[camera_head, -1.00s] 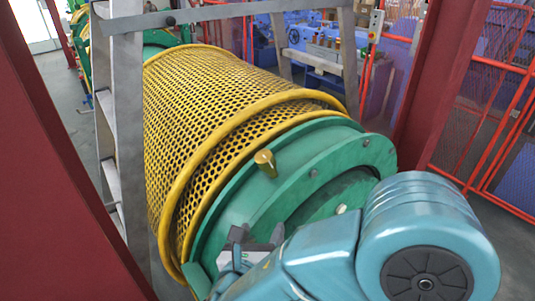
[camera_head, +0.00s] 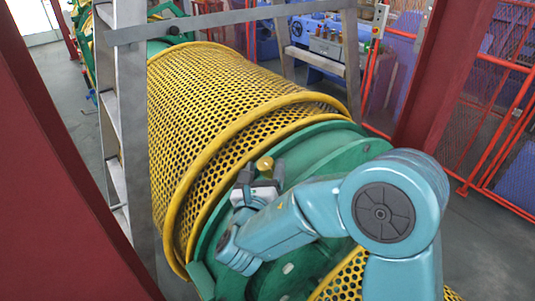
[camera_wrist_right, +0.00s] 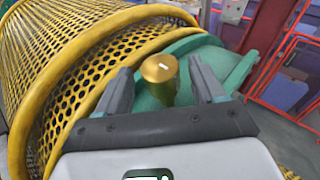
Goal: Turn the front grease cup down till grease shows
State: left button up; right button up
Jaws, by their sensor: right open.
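The brass grease cup (camera_head: 264,164) stands on the green bearing housing (camera_head: 320,145) at the near end of the yellow perforated tube. In the right wrist view the cup (camera_wrist_right: 160,70) shows a round gold top with a small pale mark. My right gripper (camera_head: 262,176) is open, with its fingers at either side of the cup. In the right wrist view the gripper (camera_wrist_right: 160,85) shows gaps between both fingers and the cup. I cannot tell whether grease shows. My left gripper is not in view.
The yellow mesh guard (camera_head: 215,100) with its raised rims lies just left of the cup. A grey ladder frame (camera_head: 125,110) stands at the left. A dark red column (camera_head: 440,80) and red fence (camera_head: 495,110) stand at the right.

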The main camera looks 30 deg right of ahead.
aim_at(273, 162)
jog(key=shift+p+x, duration=0.4)
jog(key=shift+x, duration=1.6)
jog(key=shift+s, duration=0.1)
jog(key=c, duration=1)
jog(key=shift+o, duration=0.2)
jog(key=shift+f+m+g+h+b, duration=0.25)
jog(key=shift+m+g+h+b, duration=0.55)
jog(key=shift+m+h+b, duration=0.6)
jog(key=shift+s+d+m+g+h+b, duration=0.15)
jog(key=shift+m+g+h+b, duration=0.55)
jog(key=shift+m+g+b, duration=0.25)
jog(key=m+g+h, duration=0.2)
jog(key=m+g, duration=0.1)
jog(key=shift+s+d+r, duration=0.1)
jog(key=shift+s+r, duration=0.05)
jog(key=shift+r, duration=0.1)
jog(key=shift+s+d+r+m+g+h, duration=0.1)
jog(key=shift+m+g+h, duration=0.15)
jog(key=shift+m+g, duration=0.5)
jog(key=shift+s+f+m+g+h, duration=0.1)
jog(key=shift+m+g+h, duration=0.1)
jog(key=shift+m+g, duration=0.6)
jog(key=shift+s+r+m+g+h, duration=0.1)
jog(key=shift+m+g+h, duration=0.15)
jog(key=shift+m+g, duration=0.5)
jog(key=shift+g, duration=0.55)
